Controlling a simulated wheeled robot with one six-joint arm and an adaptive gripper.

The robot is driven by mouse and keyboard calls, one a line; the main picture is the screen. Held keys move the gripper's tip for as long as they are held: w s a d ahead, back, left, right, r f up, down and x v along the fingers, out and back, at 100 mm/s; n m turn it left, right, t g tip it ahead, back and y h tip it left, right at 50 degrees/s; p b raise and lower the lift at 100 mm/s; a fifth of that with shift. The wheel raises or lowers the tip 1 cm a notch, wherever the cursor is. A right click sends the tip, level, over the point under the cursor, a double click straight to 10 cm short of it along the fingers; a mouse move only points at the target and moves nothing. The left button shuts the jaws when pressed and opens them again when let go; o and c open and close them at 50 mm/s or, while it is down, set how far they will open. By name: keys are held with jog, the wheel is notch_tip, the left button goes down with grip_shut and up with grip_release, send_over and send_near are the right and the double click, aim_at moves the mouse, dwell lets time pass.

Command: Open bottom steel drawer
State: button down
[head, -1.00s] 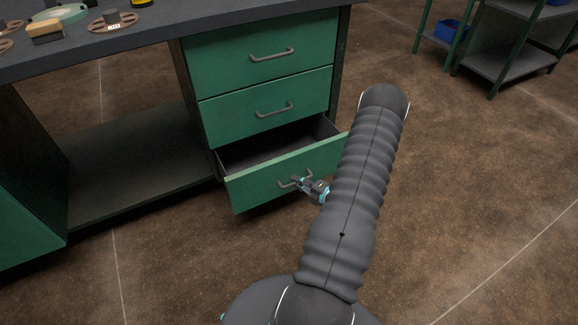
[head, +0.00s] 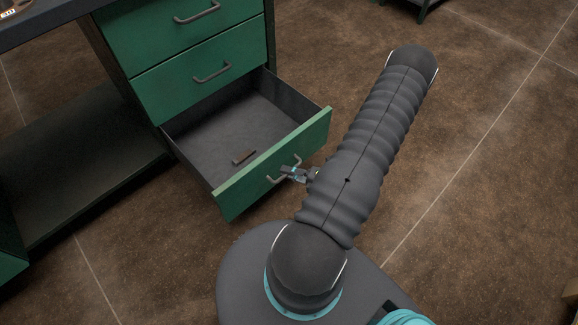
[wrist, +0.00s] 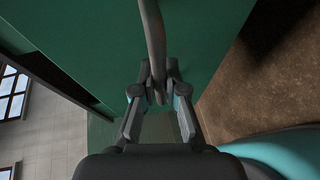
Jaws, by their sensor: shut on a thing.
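The bottom steel drawer (head: 270,166) has a green front and grey inside walls. It stands pulled well out of the cabinet in the head view, and its floor shows. My gripper (head: 287,172) is at the drawer's grey bar handle (head: 275,179). In the wrist view my gripper (wrist: 158,92) has its two fingers on either side of the handle (wrist: 153,40), shut on it. The green drawer front (wrist: 95,40) fills much of that view. My arm hides part of the floor to the right of the drawer.
A small brown block (head: 244,157) lies in the drawer. Two upper drawers with handles (head: 212,73) are shut. An open shelf bay (head: 60,165) is at the left under the worktop.

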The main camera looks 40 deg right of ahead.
jog(key=shift+d, duration=0.1)
jog(key=c, duration=1.2)
grip_release()
jog(key=shift+s, duration=0.1)
jog(key=shift+s, duration=0.1)
jog(key=v, duration=1.1)
jog(key=shift+s+d, duration=0.2)
jog(key=shift+s, duration=0.15)
jog(key=shift+r, duration=0.1)
